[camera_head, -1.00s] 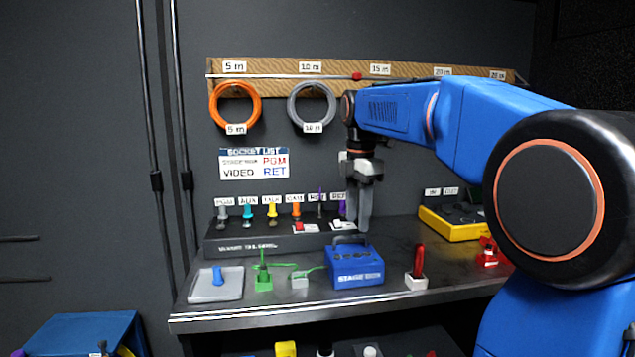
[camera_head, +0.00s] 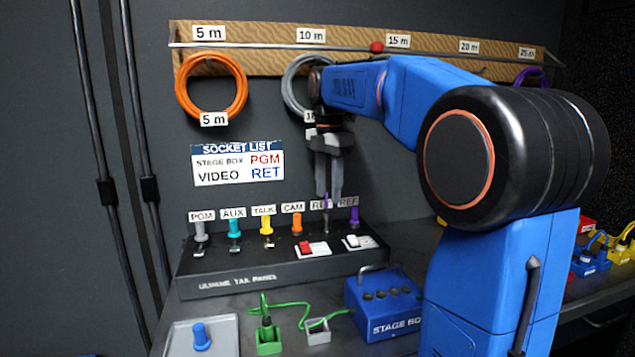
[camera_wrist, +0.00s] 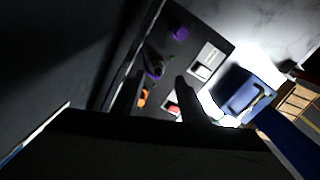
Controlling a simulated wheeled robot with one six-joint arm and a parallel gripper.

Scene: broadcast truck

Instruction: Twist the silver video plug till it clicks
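The socket panel (camera_head: 290,262) holds a row of upright plugs. A grey plug (camera_head: 200,231) stands under the PGM label. In the RET place stands a slim plug (camera_head: 326,227) with a silvery lower part and some purple above, partly hidden by my fingers. My gripper (camera_head: 329,194) points down just above it, fingers apart and apparently not touching it. In the wrist view a dark ring-like plug top with a purplish edge (camera_wrist: 154,68) shows beyond the two spread fingers (camera_wrist: 160,95). The socket list (camera_head: 238,164) on the wall pairs VIDEO with RET.
Close neighbours are the orange CAM plug (camera_head: 297,226) and the purple REF plug (camera_head: 354,221). Red and white switches (camera_head: 313,249) lie in front. The blue stage box (camera_head: 383,305), a green plug (camera_head: 267,338) and a grey tray (camera_head: 226,335) stand nearer.

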